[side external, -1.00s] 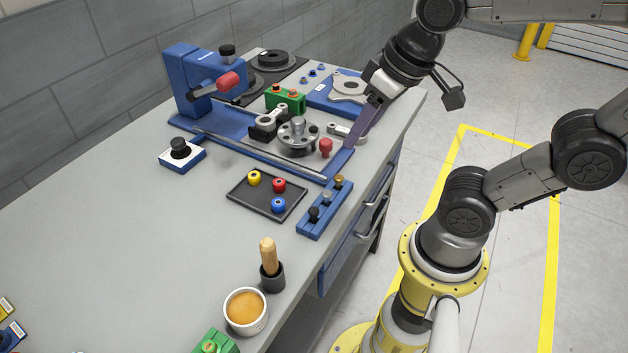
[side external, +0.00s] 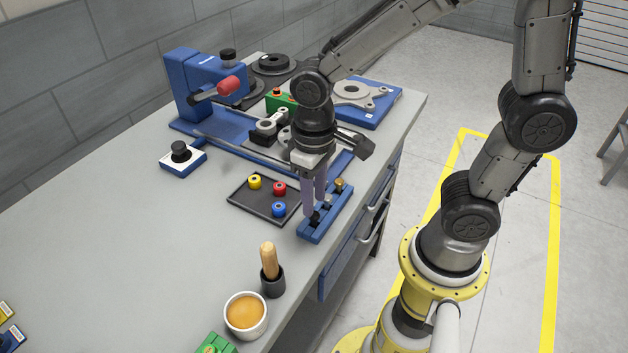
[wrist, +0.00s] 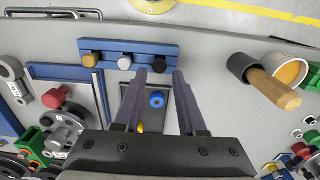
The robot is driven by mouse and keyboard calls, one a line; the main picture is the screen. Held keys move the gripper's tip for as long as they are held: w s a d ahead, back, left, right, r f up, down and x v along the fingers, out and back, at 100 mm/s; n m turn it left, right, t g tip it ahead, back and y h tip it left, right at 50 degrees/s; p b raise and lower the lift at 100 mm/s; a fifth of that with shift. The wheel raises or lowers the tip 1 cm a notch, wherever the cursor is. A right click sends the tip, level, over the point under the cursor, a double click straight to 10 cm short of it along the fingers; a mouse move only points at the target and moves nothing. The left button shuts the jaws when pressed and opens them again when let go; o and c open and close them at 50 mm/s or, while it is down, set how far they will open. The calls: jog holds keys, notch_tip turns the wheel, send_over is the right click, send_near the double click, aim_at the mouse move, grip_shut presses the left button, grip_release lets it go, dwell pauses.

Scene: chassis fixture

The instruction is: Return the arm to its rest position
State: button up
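My gripper (side external: 314,205) points down beside the small black tray and in front of the blue strip with pegs (side external: 313,234). Its two purple fingers stand apart with nothing held between them. In the wrist view the open fingers (wrist: 160,76) frame a blue ring (wrist: 157,99) lying on the tray below. The height of the fingertips above the strip is hard to judge.
The black tray (side external: 240,196) holds yellow, red and blue rings. A wooden-handled brush (side external: 268,262) in a dark cup and a white bowl (side external: 246,330) stand near the front edge. The bench's left side is largely clear. Drawer handles (side external: 372,235) stick out from the bench's right face.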

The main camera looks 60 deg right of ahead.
jog(key=shift+f, duration=1.6)
jog(key=shift+c, duration=0.2)
grip_shut()
jog(key=shift+r, duration=0.2)
jog(key=shift+r, duration=2.35)
jog(key=shift+s, duration=0.1)
